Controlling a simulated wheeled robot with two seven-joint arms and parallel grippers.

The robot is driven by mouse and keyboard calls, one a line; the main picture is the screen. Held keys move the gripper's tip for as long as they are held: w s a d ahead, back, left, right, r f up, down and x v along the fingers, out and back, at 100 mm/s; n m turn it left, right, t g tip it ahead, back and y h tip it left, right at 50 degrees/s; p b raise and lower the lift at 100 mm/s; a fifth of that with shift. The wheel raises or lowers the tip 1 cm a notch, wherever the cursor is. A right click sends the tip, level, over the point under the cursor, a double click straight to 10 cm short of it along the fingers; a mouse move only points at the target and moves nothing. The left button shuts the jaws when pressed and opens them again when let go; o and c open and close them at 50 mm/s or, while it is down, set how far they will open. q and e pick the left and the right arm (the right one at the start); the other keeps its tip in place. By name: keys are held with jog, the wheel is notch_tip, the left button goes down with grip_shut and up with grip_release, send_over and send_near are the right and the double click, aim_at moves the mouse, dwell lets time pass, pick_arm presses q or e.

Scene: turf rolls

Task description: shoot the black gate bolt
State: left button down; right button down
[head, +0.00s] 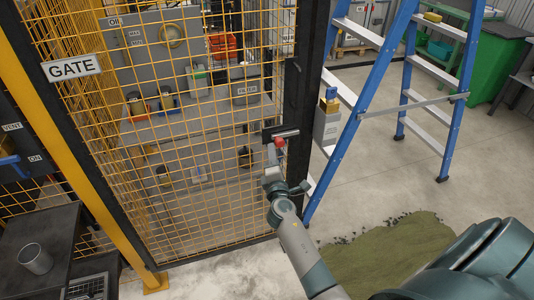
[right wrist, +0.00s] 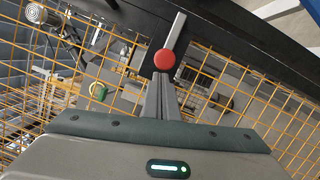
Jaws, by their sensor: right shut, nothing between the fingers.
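The gate bolt shows in the head view as a black plate (head: 267,135) with a silver bar (head: 287,133) and a red knob (head: 279,142), at the right edge of the yellow mesh gate (head: 200,190). In the right wrist view the silver bar (right wrist: 175,30) runs from the red knob (right wrist: 165,59) up over the black frame. I cannot tell whether its end sits in a keeper. My right gripper (head: 273,170) is shut and empty. Its fingertips (right wrist: 162,78) are right at the knob's near side; touching is unclear. My left gripper is not in view.
A black post (head: 300,110) stands right of the gate, with a grey and yellow box (head: 327,115) beside it. A blue stepladder (head: 355,110) stands farther right. Green turf (head: 385,255) lies on the floor. A dark table with a cup (head: 36,259) is at lower left.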

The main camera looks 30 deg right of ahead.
jog(key=shift+d, duration=0.1)
jog(key=d, duration=0.2)
jog(key=s+d, duration=0.1)
jog(key=d, duration=0.1)
jog(key=shift+d, duration=0.4)
jog(key=shift+f+b, duration=0.1)
jog(key=shift+b, duration=0.25)
